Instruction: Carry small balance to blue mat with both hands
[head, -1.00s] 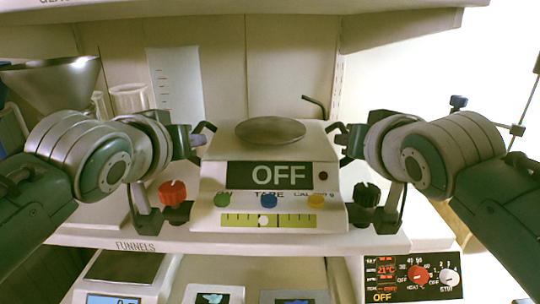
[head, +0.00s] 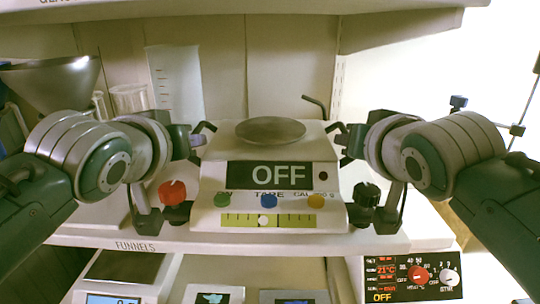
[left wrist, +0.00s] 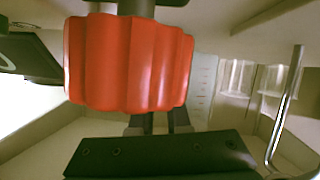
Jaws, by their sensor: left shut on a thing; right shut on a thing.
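The small balance (head: 267,208) is a cream box with a round metal pan (head: 271,130), a dark display reading OFF, coloured buttons and a level strip. It looks upright in the middle of the head view, between my grippers, over a shelf; I cannot tell whether its base touches the shelf. My left gripper (head: 198,141) is shut on its left black handle. My right gripper (head: 338,141) is shut on its right handle. A red knob (head: 172,192) shows below the left gripper and fills much of the left wrist view (left wrist: 128,64). I cannot make out a blue mat.
The shelf edge (head: 120,238) runs below the balance, and another shelf (head: 270,8) hangs above. A metal funnel (head: 55,82) stands at the left. Below are another scale (head: 122,283) and a control panel (head: 410,278). A stand (head: 517,130) is at the right.

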